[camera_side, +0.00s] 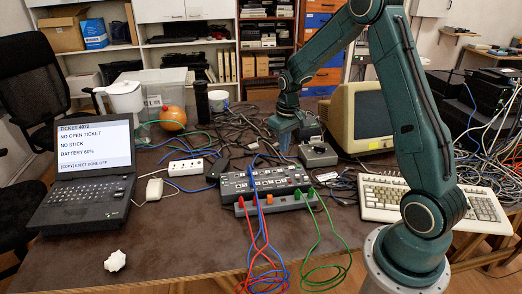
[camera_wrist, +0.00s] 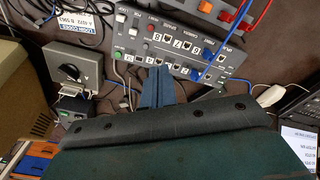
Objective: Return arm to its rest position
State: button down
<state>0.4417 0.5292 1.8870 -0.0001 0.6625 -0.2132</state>
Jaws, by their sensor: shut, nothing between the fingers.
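My gripper (camera_side: 284,150) hangs fingers-down above the cables behind the grey switch panel (camera_side: 266,180). In the wrist view my gripper (camera_wrist: 157,72) shows its two blue fingers pressed together, with nothing between them. The fingertips appear over the near edge of the panel (camera_wrist: 190,42) in that view; whether they touch anything is hard to tell, but the side view shows them raised. My arm arches up from its base at the right and bends down to the gripper.
A grey knob box (camera_side: 318,154) and a beige monitor (camera_side: 360,118) stand close to the right of my gripper. A laptop (camera_side: 90,180) is at left, a keyboard (camera_side: 430,200) by my base. Loose cables (camera_side: 255,125) cover the middle. The front left table (camera_side: 170,235) is mostly clear.

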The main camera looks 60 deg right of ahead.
jog(key=s+a+r+n+t, duration=0.1)
jog(key=s+a+r, duration=0.3)
jog(key=a+r, duration=0.3)
jog(key=s+a+r+t, duration=0.1)
jog(key=s+a+r, duration=0.3)
jog(key=r, duration=0.4)
jog(key=s+a+r+t, duration=0.1)
jog(key=s+a+r, duration=0.1)
jog(key=s+a, duration=0.2)
jog(key=s+a+r+n+t, duration=0.1)
jog(key=s+a, duration=0.3)
jog(key=s, duration=0.7)
jog(key=shift+a+r+n+t, duration=0.15)
jog(key=shift+r+n+t, duration=0.2)
jog(key=shift+r, duration=0.5)
jog(key=shift+w, duration=0.1)
